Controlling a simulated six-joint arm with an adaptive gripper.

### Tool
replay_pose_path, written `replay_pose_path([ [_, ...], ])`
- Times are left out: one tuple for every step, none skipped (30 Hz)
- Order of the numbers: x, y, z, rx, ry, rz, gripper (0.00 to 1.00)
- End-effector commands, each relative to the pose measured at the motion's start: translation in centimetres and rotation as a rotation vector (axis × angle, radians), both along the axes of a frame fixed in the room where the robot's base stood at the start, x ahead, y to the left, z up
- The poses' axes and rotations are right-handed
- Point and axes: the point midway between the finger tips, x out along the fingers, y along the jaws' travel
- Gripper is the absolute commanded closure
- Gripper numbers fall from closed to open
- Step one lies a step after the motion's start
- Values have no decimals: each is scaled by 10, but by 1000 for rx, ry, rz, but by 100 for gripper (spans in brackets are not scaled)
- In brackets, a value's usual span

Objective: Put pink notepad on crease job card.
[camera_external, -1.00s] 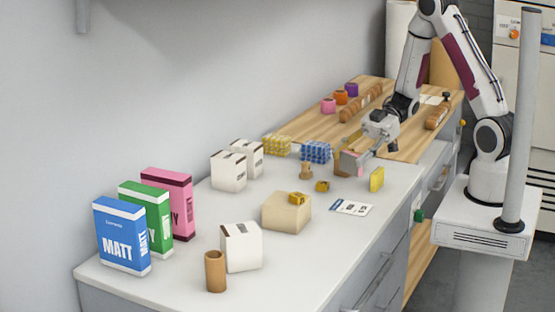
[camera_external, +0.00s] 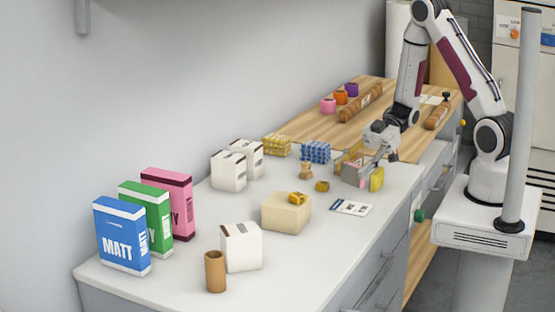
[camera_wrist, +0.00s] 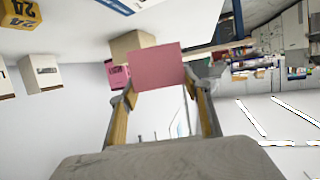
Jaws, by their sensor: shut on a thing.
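The pink notepad (camera_wrist: 158,68) is held between the two fingers of my gripper (camera_wrist: 161,84) in the wrist view. In the external view my gripper (camera_external: 361,168) is low over the worktop's far end, beside a yellow block; the notepad is mostly hidden there by the fingers. The job card (camera_external: 351,208), white with a blue band and dark print, lies flat on the worktop near its front edge. It is below and apart from my gripper. I cannot read its title.
A yellow block (camera_external: 376,179) stands close on the right of my gripper. A beige block (camera_external: 286,212) with a small yellow item on top lies left of the card. Blue (camera_external: 316,151) and yellow (camera_external: 277,145) grids stand behind. The worktop between card and front edge is clear.

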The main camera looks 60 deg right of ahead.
Motion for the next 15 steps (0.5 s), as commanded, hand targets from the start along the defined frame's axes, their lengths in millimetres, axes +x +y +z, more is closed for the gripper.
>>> replay_pose_path([
  [0,0,-6,2,3,0,73],
  [0,0,-9,1,3,0,73],
  [0,0,-13,1,2,0,73],
  [0,0,-15,1,2,0,73],
  [0,0,-17,1,2,-1,73],
  [0,0,-20,1,2,-1,73],
  [0,0,-21,0,1,0,73],
  [0,0,-23,0,1,-1,73],
  [0,0,-24,0,0,-1,73],
  [0,0,-25,0,0,-1,73],
  [0,0,-25,0,0,-1,73],
  [0,0,-26,0,-1,-1,73],
  [0,0,-26,0,-1,-1,73],
  [0,0,-26,0,-1,-1,73],
  [0,0,-26,0,-1,-1,73],
])
